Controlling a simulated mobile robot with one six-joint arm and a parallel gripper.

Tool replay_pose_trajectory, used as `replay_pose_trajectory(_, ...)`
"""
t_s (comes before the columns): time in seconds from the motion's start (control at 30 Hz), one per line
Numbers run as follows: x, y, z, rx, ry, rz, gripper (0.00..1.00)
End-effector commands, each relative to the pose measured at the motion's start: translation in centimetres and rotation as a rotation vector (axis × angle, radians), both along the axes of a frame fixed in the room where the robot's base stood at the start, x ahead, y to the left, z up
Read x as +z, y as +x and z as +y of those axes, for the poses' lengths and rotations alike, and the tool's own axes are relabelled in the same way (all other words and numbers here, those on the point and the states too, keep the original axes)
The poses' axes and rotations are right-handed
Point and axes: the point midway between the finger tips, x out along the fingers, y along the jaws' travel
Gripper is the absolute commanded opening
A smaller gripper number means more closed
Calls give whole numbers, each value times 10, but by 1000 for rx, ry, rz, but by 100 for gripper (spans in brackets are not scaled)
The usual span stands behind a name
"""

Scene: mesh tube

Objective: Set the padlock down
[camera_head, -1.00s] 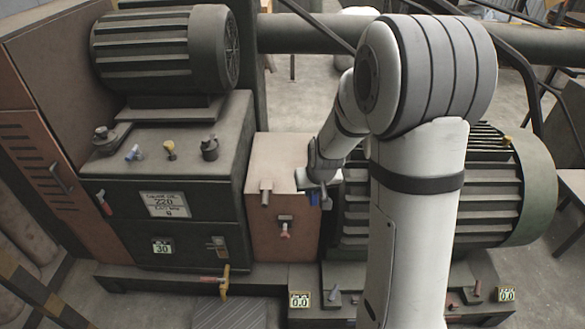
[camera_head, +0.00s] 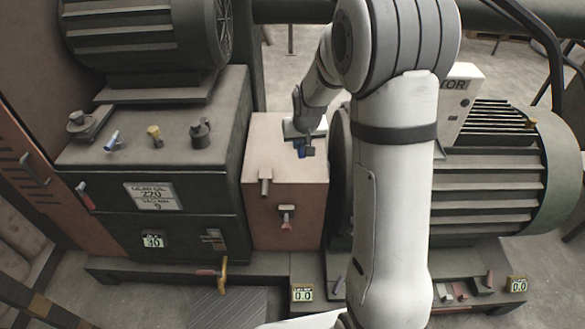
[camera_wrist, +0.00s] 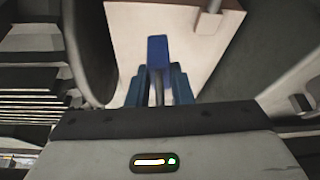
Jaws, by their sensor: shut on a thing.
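The padlock (camera_wrist: 157,50) shows in the wrist view as a blue block with a dark part, held beyond my fingertips. My gripper (camera_wrist: 160,86) is shut on it, with a blue finger on each side. In the head view my gripper (camera_head: 304,146) is over the right part of the top of the tan box (camera_head: 268,150), with small blue and dark parts at its tip. I cannot tell whether the padlock touches the box.
A dark cabinet (camera_head: 95,180) with knobs and a label stands left of the box, a large motor (camera_head: 140,35) on it. A finned motor (camera_head: 500,170) stands to the right. A lever and a red-handled valve (camera_head: 286,215) stick out of the box's front. The box top left of my gripper looks clear.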

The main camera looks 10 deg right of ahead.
Motion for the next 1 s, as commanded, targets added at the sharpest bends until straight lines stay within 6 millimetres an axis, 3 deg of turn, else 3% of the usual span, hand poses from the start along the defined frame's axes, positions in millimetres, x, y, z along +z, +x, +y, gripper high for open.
replay_pose_trajectory(0.03, -21, 18, -2, -17, 1, -3, 0)
replay_pose_trajectory(0.1, -31, 38, -4, -39, 1, -2, 0)
replay_pose_trajectory(0.3, -52, 89, -8, -103, -1, -1, 0)
replay_pose_trajectory(0.43, -60, 112, -9, -138, -4, -3, 0)
replay_pose_trajectory(0.73, -68, 131, -11, -172, -8, -2, 0)
replay_pose_trajectory(1.0, -108, 131, -12, -174, -7, 1, 0)
